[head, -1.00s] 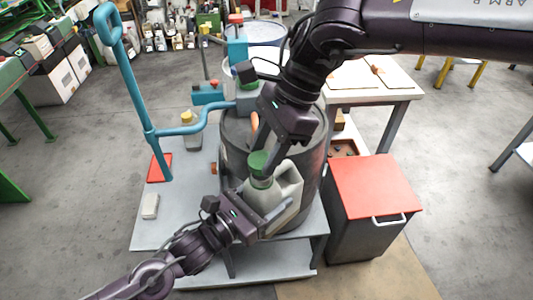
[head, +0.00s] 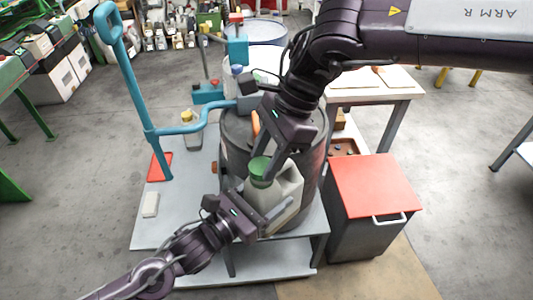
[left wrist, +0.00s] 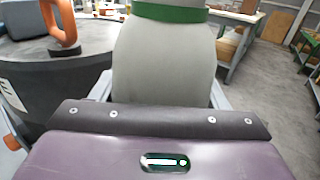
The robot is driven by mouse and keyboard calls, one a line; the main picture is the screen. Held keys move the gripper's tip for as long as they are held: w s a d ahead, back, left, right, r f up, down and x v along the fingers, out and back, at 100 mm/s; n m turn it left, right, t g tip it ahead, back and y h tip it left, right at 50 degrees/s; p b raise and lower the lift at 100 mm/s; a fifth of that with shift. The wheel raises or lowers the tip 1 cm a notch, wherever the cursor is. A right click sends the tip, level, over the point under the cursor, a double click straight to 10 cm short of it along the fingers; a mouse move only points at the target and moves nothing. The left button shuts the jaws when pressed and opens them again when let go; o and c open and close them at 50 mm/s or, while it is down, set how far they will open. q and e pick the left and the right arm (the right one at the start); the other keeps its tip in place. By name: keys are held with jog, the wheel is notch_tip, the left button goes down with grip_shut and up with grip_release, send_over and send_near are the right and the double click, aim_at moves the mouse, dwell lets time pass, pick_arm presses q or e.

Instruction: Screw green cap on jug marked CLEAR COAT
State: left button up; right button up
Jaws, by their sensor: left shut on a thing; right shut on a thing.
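The pale grey-white jug (head: 291,186) stands on the grey cart, in front of the dark drum. My left gripper (head: 268,212) is shut on the jug's body from the lower left. The jug's body (left wrist: 165,60) also fills the middle of the left wrist view. The green cap (head: 259,172) is at the top of the jug, at its mouth. My right gripper (head: 264,166) comes down from above and is shut on the cap. A green band (left wrist: 175,13) shows at the upper edge of the left wrist view. No lettering on the jug is readable, and the cap's threads are hidden.
The dark drum (head: 233,140) stands close behind the jug. A teal pole with a handle (head: 133,75) rises at the cart's left. A yellow-capped bottle (head: 191,133) and a white block (head: 150,204) are on the cart (head: 180,215). A red-topped bin (head: 374,184) stands at right.

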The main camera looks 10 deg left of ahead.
pick_arm(q)
jog(key=shift+r, duration=0.1)
pick_arm(e)
jog(key=shift+f, duration=0.55)
